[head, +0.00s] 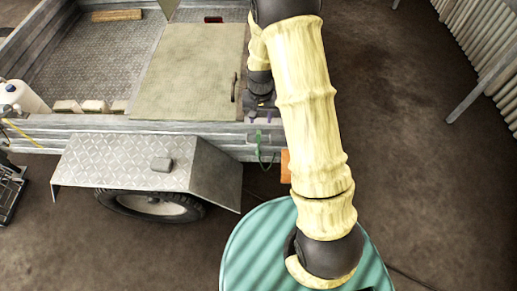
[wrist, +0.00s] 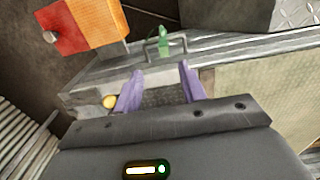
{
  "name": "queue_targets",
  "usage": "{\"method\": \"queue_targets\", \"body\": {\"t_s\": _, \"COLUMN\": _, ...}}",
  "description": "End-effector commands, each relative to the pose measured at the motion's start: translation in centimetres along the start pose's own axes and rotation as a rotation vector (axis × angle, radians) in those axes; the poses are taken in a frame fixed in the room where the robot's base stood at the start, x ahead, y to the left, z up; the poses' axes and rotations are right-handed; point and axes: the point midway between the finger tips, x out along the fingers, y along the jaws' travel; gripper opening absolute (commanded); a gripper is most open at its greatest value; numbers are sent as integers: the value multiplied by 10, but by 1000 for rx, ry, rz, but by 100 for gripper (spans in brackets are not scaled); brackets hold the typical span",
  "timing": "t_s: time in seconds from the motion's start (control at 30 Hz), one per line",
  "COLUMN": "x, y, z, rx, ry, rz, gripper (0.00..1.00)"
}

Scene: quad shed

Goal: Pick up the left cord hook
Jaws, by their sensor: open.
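A green hook-like piece (wrist: 163,38) shows in the wrist view beside a grey metal loop on the trailer's side wall. In the head view a green cord or hook (head: 258,136) hangs on the outside of that wall. I cannot tell for sure that this is the left cord hook. My gripper (wrist: 160,84) has two purple fingers, open with nothing between them. The fingertips point toward the wall, short of the green piece. In the head view my gripper (head: 261,116) is small, just above the wall's top edge and partly hidden by my arm.
The trailer wall (head: 215,127) runs across below the beige board (head: 190,75). An orange-red lamp (wrist: 95,25) sits near the corner. A teal round surface (head: 250,245) is at the bottom.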

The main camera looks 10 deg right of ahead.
Motion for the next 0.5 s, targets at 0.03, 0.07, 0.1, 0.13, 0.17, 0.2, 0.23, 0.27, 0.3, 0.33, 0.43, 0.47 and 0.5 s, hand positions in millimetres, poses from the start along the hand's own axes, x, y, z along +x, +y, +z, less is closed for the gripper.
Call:
{"method": "queue_targets", "body": {"t_s": 0.03, "x": 10, "y": 0, "z": 0, "rx": 1, "ry": -3, "rz": 1, "gripper": 41}}
{"method": "queue_targets", "body": {"t_s": 0.07, "x": 16, "y": 0, "z": 1, "rx": 1, "ry": -4, "rz": 1, "gripper": 41}}
{"method": "queue_targets", "body": {"t_s": 0.1, "x": 22, "y": 0, "z": 1, "rx": 1, "ry": -3, "rz": 1, "gripper": 41}}
{"method": "queue_targets", "body": {"t_s": 0.13, "x": 28, "y": 0, "z": 1, "rx": 1, "ry": -4, "rz": 1, "gripper": 41}}
{"method": "queue_targets", "body": {"t_s": 0.17, "x": 32, "y": 0, "z": 0, "rx": 1, "ry": -3, "rz": 1, "gripper": 41}}
{"method": "queue_targets", "body": {"t_s": 0.2, "x": 40, "y": 0, "z": 0, "rx": 2, "ry": -3, "rz": 1, "gripper": 41}}
{"method": "queue_targets", "body": {"t_s": 0.23, "x": 45, "y": 0, "z": 0, "rx": 2, "ry": -3, "rz": 1, "gripper": 41}}
{"method": "queue_targets", "body": {"t_s": 0.27, "x": 49, "y": 0, "z": 0, "rx": 2, "ry": -3, "rz": 0, "gripper": 41}}
{"method": "queue_targets", "body": {"t_s": 0.3, "x": 55, "y": 0, "z": 0, "rx": 2, "ry": -2, "rz": 0, "gripper": 41}}
{"method": "queue_targets", "body": {"t_s": 0.33, "x": 59, "y": 0, "z": 0, "rx": 2, "ry": -2, "rz": 0, "gripper": 41}}
{"method": "queue_targets", "body": {"t_s": 0.43, "x": 67, "y": 0, "z": 0, "rx": 1, "ry": 0, "rz": -1, "gripper": 41}}
{"method": "queue_targets", "body": {"t_s": 0.47, "x": 68, "y": 0, "z": 0, "rx": 1, "ry": 1, "rz": -1, "gripper": 41}}
{"method": "queue_targets", "body": {"t_s": 0.5, "x": 69, "y": 0, "z": -1, "rx": 1, "ry": 1, "rz": -1, "gripper": 41}}
